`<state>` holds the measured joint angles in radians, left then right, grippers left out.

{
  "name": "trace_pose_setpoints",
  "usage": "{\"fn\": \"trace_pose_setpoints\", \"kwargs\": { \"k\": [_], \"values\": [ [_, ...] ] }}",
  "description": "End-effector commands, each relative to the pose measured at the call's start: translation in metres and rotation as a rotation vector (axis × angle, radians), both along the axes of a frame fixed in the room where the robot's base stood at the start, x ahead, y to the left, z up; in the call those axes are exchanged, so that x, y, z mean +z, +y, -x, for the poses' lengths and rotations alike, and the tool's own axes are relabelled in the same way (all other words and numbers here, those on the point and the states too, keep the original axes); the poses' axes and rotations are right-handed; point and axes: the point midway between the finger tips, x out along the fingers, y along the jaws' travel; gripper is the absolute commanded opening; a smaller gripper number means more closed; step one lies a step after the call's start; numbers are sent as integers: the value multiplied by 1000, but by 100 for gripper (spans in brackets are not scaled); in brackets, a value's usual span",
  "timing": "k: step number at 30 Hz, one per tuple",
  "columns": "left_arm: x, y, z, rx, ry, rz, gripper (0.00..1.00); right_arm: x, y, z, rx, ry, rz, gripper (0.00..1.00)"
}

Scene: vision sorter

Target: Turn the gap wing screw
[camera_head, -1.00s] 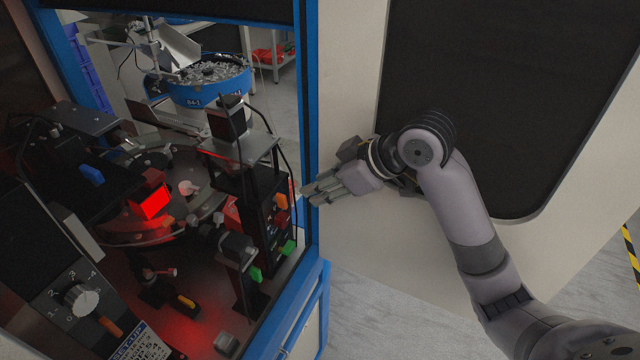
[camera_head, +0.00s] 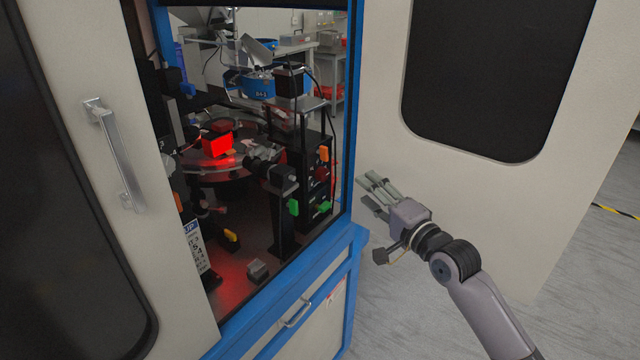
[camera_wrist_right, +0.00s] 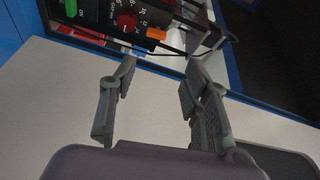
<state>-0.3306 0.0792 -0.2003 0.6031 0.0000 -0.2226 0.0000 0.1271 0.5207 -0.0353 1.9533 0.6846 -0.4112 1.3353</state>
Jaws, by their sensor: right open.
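Several coloured wing-like parts show inside the open machine; I cannot tell which is the gap wing screw. An orange one (camera_head: 324,153) sits on a black box at the right, with a red knob (camera_head: 321,173) below it. Two green ones (camera_head: 294,207) are lower down, and a yellow one (camera_head: 231,235) is near the floor plate. My right gripper (camera_head: 366,188) is open and empty, outside the opening, just right of the blue frame. In the right wrist view, the orange part (camera_wrist_right: 156,33) and red knob (camera_wrist_right: 127,21) lie beyond the open fingers (camera_wrist_right: 160,65). My left gripper is out of view.
A blue frame post (camera_head: 353,110) edges the opening beside my right gripper. An open door panel (camera_head: 385,100) stands behind it. A cream door with a metal handle (camera_head: 117,155) covers the left. Inside are a glass-like disc and a red-lit block (camera_head: 217,145). Grey floor lies at right.

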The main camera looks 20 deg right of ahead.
Motion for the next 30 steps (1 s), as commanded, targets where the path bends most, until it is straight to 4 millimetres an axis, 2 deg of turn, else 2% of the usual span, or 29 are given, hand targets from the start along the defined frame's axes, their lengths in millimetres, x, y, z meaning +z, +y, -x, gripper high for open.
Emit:
{"fn": "trace_pose_setpoints", "kwargs": {
  "k": [5,9,12,16,24,30],
  "values": [
    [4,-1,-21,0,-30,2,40,2,-1,-10,-8,-10,-42,43],
    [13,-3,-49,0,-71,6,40,6,6,-33,-7,-10,-40,43],
    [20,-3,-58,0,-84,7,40,7,12,-54,-7,-10,-40,43],
    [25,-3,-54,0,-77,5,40,9,20,-82,-6,-9,-37,43],
    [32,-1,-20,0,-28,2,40,10,34,-133,-6,-8,-37,43],
    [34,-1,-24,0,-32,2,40,10,42,-157,-5,-9,-36,43]
  ]
}}
